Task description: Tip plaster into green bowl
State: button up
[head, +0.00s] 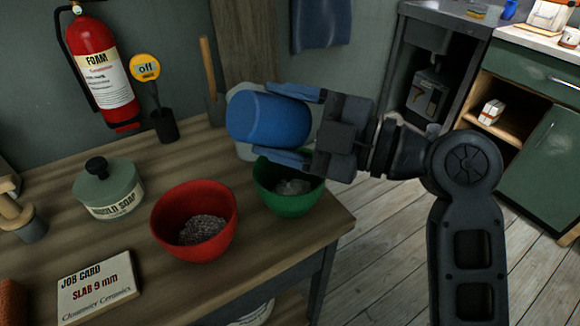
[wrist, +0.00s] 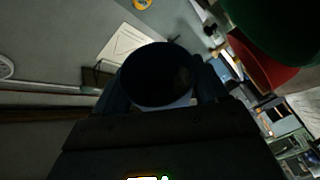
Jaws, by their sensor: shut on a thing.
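My gripper (head: 284,124) is shut on a blue cup (head: 262,118), with one finger on either side of it. The cup lies tipped on its side above the green bowl (head: 300,203) and apart from it. In the wrist view the cup (wrist: 157,76) is a dark round shape between the fingers; what is inside it cannot be told. The green bowl stands near the table's right edge, and pale whitish material (head: 292,187) shows in it. The green bowl also shows in the wrist view (wrist: 285,22), at the top right.
A red bowl (head: 168,222) with grey granules stands left of the green bowl. A pale object stands behind the cup.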

jog(key=shift+w+d+m+b, duration=0.1)
jog(key=shift+d+m+b, duration=0.05)
jog(key=shift+m+b, duration=0.35)
dwell(0.7)
